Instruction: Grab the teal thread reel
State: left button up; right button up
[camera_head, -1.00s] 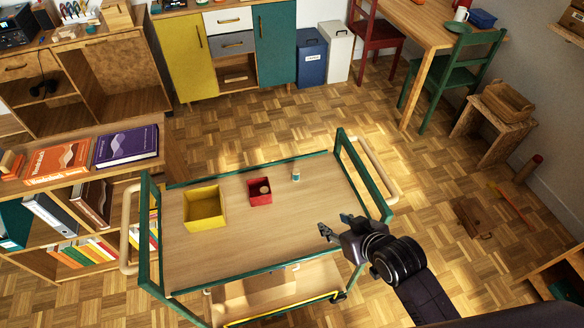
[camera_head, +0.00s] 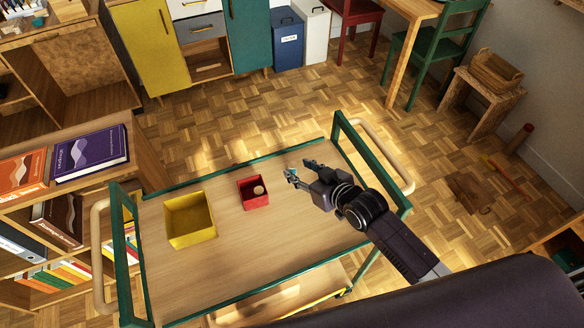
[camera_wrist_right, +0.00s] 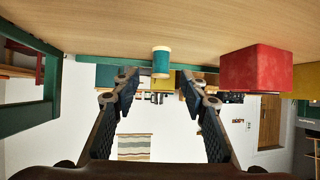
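The teal thread reel (camera_wrist_right: 161,62) has pale ends and stands on the cart's wooden top (camera_head: 255,245). In the right wrist view, which looks upside down, it shows in the gap between my right gripper's fingertips (camera_wrist_right: 157,84), just beyond them. The fingers are spread, with nothing held. In the head view my right gripper (camera_head: 298,171) reaches in from the right over the cart's far side, and its fingers mostly hide the reel. I cannot tell if either finger touches the reel. My left gripper is not in view.
A red box (camera_head: 253,203) with a round tan thing inside stands left of the gripper. A yellow box (camera_head: 190,237) is farther left. Green end frames (camera_head: 370,165) rise at both cart ends. The cart top's front is clear.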

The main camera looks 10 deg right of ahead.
aim_at(295, 168)
jog(key=x, duration=0.3)
jog(key=shift+w+a+f, duration=0.1)
jog(key=shift+w+f, duration=0.05)
jog(key=shift+f, duration=0.05)
jog(key=shift+w+a+f, duration=0.2)
jog(key=shift+w+f, duration=0.15)
jog(key=shift+w, duration=0.1)
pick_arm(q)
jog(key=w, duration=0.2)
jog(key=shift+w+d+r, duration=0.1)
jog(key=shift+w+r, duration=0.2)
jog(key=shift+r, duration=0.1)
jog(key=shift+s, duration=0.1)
pick_arm(e)
jog(key=shift+c, duration=1.2)
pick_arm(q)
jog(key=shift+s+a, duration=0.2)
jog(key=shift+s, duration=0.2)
pick_arm(e)
jog(key=c, duration=0.8)
